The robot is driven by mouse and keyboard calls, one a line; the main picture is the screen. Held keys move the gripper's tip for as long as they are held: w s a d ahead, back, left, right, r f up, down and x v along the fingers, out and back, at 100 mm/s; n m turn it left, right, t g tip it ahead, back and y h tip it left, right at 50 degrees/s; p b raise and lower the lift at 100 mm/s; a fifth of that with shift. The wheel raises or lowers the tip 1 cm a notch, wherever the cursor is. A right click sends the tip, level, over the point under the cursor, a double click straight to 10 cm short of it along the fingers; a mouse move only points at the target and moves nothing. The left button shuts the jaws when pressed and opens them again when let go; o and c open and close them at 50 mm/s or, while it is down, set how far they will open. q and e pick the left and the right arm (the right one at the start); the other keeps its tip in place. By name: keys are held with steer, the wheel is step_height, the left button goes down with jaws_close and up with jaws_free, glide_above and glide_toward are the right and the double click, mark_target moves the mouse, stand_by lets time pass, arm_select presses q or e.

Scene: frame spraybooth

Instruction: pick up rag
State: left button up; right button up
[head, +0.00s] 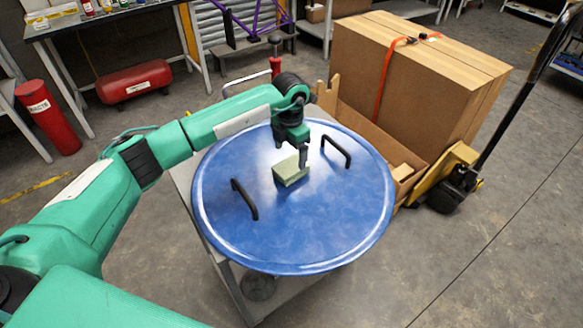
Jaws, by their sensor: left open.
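The rag (289,171) looks like a small folded green-grey block. It lies near the middle of a round blue lid (285,235) with two black handles. My left gripper (303,160) points down at the rag's upper right edge, with a finger beside its right side. The jaws are open. I cannot tell whether they touch the rag. My right gripper is not in view.
The lid rests on a grey cart (236,283). The black handles (244,199) stand up left and right of the rag. A large cardboard box (410,80) on a pallet jack (455,180) stands close at the right. A red tank (133,82) lies at the back left.

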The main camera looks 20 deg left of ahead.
mark_target(290, 166)
arm_select(q)
steer(key=shift+s+f, duration=0.15)
steer(key=shift+f, duration=0.25)
steer(key=f, duration=0.1)
steer(key=f+p, duration=0.1)
steer(key=f, duration=0.1)
steer(key=shift+s+d+f+p, duration=0.15)
steer(key=shift+s+f+p, duration=0.1)
steer(key=shift+p, duration=0.05)
steer(key=shift+f, duration=0.4)
steer(key=c, duration=1.1)
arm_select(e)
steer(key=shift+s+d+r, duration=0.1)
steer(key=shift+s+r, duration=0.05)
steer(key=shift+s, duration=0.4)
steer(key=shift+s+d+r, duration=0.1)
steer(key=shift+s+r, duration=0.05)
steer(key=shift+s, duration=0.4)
